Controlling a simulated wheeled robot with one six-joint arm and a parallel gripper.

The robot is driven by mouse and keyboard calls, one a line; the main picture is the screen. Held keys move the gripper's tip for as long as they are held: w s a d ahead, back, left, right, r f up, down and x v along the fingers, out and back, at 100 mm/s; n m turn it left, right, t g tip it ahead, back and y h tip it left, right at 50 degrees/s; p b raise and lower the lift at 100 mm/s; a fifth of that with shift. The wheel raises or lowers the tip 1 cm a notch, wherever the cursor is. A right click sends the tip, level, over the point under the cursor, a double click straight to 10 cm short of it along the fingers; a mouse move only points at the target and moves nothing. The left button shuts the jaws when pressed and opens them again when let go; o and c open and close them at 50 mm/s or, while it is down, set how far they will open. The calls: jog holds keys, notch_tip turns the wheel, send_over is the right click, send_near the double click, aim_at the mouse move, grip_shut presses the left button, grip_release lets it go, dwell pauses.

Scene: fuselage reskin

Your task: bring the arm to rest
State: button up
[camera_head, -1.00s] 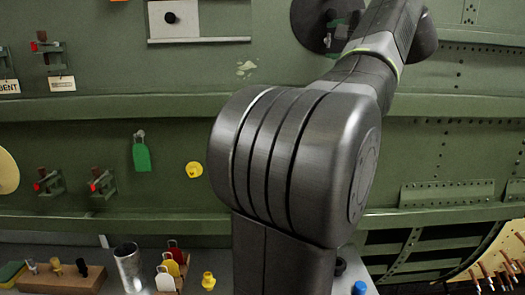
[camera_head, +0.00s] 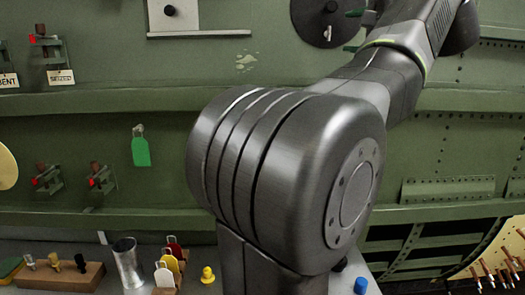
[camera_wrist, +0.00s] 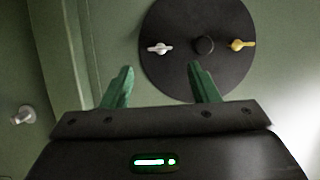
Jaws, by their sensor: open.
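My arm rises through the middle of the head view and bends to the upper right, with its large joint in front of the green wall. In the wrist view my gripper (camera_wrist: 160,67) has its two green fingers spread apart with nothing between them. A round dark plate (camera_wrist: 175,70) on the wall lies beyond the fingers. It bears a white wing-shaped fastener (camera_wrist: 160,48), a black knob (camera_wrist: 204,45) and a yellow fastener (camera_wrist: 242,44). The plate also shows in the head view (camera_head: 312,25), partly hidden by my arm.
Green ribbed wall panels (camera_head: 90,135) carry red-tipped clamps (camera_head: 47,178) and a green tag (camera_head: 141,150). Below, a bench holds a metal cup (camera_head: 127,264), a wooden block (camera_head: 65,276), coloured tags, a yellow piece (camera_head: 208,275) and a blue cap (camera_head: 361,286).

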aim_at(330, 34)
jog(key=b+v, duration=0.1)
jog(key=v, duration=0.6)
jog(key=shift+m, duration=0.3)
jog(key=p+x, duration=0.1)
jog(key=x, duration=0.6)
jog(key=p+x, duration=0.1)
jog(key=x, duration=0.6)
jog(key=shift+f, duration=0.2)
jog(key=shift+f+m+t, duration=0.15)
jog(key=shift+m+t, duration=0.15)
jog(key=shift+m, duration=0.3)
jog(key=shift+s+m+t+b, duration=0.15)
jog(key=shift+m+t+b, duration=0.4)
jog(key=shift+m, duration=0.65)
jog(key=m+t, duration=0.1)
jog(key=m, duration=0.1)
jog(key=shift+a+m, duration=0.1)
jog(key=shift+m, duration=0.2)
jog(key=m+t+h, duration=0.1)
jog(key=m, duration=0.3)
jog(key=m+t+h, duration=0.1)
jog(key=m, duration=0.3)
jog(key=shift+a+h, duration=0.15)
jog(key=shift+h, duration=0.25)
